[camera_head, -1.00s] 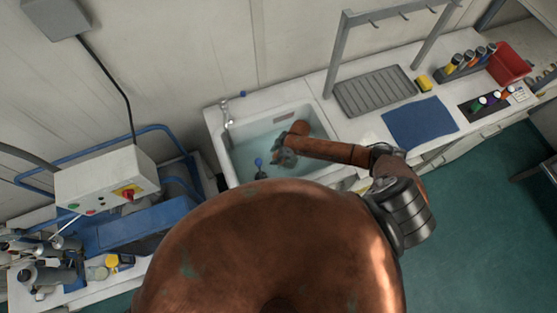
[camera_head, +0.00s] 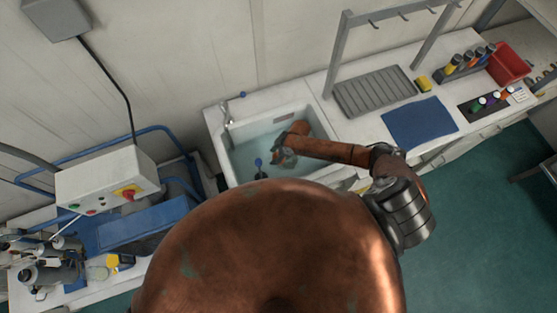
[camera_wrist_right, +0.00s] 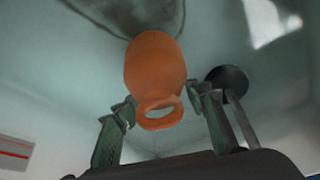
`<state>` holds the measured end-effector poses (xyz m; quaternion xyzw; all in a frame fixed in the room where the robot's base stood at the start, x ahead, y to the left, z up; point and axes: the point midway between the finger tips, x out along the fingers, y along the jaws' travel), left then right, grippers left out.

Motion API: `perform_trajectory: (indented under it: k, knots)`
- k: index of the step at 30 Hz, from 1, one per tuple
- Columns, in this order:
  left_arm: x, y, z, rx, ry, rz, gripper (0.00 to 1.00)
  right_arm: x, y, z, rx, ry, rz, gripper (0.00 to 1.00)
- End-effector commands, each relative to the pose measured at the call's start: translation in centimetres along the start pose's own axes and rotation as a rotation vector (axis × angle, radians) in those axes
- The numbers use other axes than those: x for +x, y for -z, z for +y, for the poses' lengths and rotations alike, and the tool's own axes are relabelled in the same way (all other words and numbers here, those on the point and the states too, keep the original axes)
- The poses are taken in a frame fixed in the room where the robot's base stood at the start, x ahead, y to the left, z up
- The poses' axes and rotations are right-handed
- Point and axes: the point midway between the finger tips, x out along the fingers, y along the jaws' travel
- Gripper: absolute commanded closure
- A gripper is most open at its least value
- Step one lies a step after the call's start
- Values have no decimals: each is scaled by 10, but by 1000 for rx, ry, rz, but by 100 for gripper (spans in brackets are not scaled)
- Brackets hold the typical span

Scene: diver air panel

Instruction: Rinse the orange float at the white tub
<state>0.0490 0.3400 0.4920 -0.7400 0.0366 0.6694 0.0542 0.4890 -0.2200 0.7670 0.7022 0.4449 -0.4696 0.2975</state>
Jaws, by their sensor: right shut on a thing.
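The white tub (camera_head: 222,150) stands in the counter, with clear bluish water in it. My right arm reaches into it from the right. My right gripper (camera_head: 284,158) is low inside the tub in the head view, small and partly hidden by my own wrist. In the right wrist view, the orange float (camera_wrist_right: 155,68) lies between the two fingers of my right gripper (camera_wrist_right: 160,102), which is shut on it. The float's ring end points toward the gripper. I cannot make out the float in the head view. My left gripper is not in view.
A tap (camera_head: 226,112) stands at the tub's back left. A blue-topped thing (camera_head: 259,163) is at its front. A grey drain tray (camera_head: 374,92), a blue cloth (camera_head: 419,122) and a rack frame (camera_head: 336,55) are to the right. A control box (camera_head: 105,182) is left.

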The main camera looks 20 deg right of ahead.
Motion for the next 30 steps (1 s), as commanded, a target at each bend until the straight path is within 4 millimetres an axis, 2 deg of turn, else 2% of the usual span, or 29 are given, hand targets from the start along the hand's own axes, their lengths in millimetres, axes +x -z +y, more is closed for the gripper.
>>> perform_trajectory:
  k: [3, 30]
  knots:
    - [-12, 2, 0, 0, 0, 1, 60, -12, 5, 0, 0, 0, 0, 88]
    - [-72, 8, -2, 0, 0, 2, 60, -76, 31, 0, 0, 0, 0, 88]
